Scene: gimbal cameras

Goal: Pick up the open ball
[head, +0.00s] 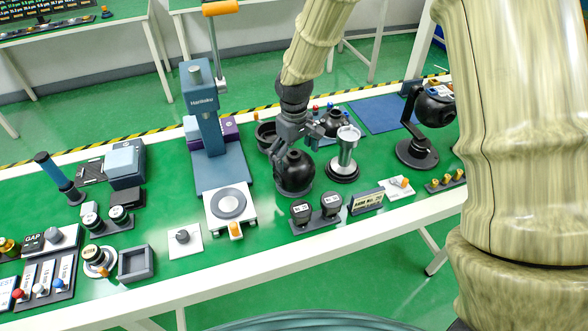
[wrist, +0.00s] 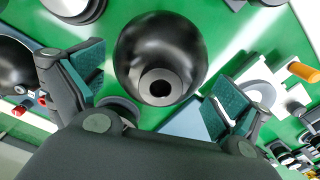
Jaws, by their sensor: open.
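The open ball is a glossy black sphere (head: 294,168) with a round collared hole. It sits in a dark round base on the green table, right of the blue press. In the wrist view the ball (wrist: 160,45) is at top centre with its hole facing the camera. My gripper (head: 297,138) is just above the ball and hides part of its top. In the wrist view the gripper (wrist: 155,82) is open, with one teal-padded finger to each side of the ball. I cannot tell whether either finger touches it.
A blue press (head: 208,120) stands close on the left. A silver-topped stand (head: 345,155) and another black ball (head: 334,123) with coloured knobs are close on the right. Two small dark knobs (head: 316,210) stand in front. A black ball on a stand (head: 434,108) is farther right.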

